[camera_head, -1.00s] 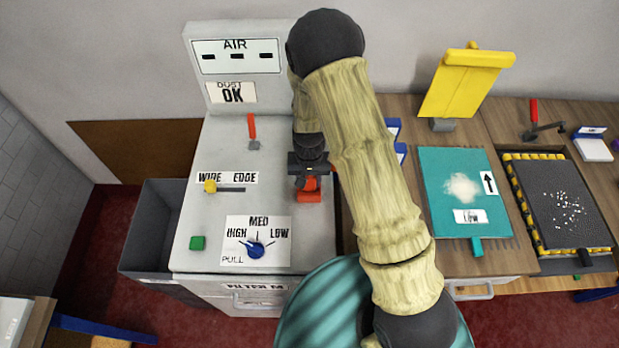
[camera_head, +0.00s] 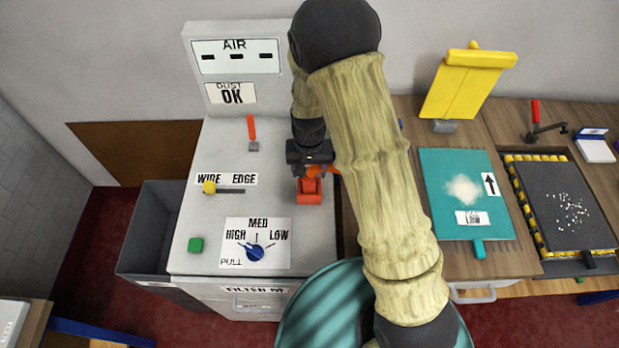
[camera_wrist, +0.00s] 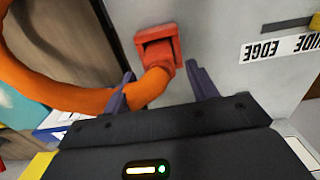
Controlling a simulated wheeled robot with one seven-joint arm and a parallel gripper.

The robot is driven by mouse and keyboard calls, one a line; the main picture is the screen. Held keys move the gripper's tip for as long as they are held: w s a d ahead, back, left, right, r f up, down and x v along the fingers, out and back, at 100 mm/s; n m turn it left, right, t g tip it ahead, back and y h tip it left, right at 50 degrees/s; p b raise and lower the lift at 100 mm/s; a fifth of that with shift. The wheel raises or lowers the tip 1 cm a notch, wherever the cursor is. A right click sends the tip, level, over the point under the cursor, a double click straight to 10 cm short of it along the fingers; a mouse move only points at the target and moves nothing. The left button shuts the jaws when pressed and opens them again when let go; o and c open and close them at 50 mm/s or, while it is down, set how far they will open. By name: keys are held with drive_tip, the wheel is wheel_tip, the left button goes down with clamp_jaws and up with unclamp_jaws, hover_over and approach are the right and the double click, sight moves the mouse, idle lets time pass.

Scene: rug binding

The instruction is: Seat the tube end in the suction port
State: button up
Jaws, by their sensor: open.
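The suction port is a red square socket (camera_head: 308,196) on the right part of the grey machine top. In the wrist view the red port (camera_wrist: 158,42) shows a dark opening. The orange tube (camera_wrist: 60,92) curves in from the left, and its end reaches the port's lower edge. I cannot tell whether it is inside the opening. A bit of the orange tube (camera_head: 326,170) shows in the head view. My gripper (camera_wrist: 163,86) is open, with one finger on each side of the tube end. In the head view my gripper (camera_head: 310,160) is just behind the port.
A teal mat (camera_head: 445,190) lies on the wooden bench to the right. My arm hides the gap between.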

wheel_tip(320, 180, up, 7)
drive_tip(key=shift+f+b, duration=0.1)
drive_tip(key=shift+b, duration=0.45)
drive_tip(key=s+d+r+t, duration=0.1)
drive_tip(key=s+d+r, duration=0.3)
drive_tip(key=s+d, duration=0.2)
drive_tip(key=s+d+r+t, duration=0.1)
drive_tip(key=s+d+r, duration=0.2)
drive_tip(key=s+d, duration=0.3)
drive_tip(key=shift+s+d+r+t, duration=0.25)
drive_tip(key=shift+d+r+t, duration=0.1)
drive_tip(key=shift+d, duration=0.5)
drive_tip(key=shift+c, duration=0.2)
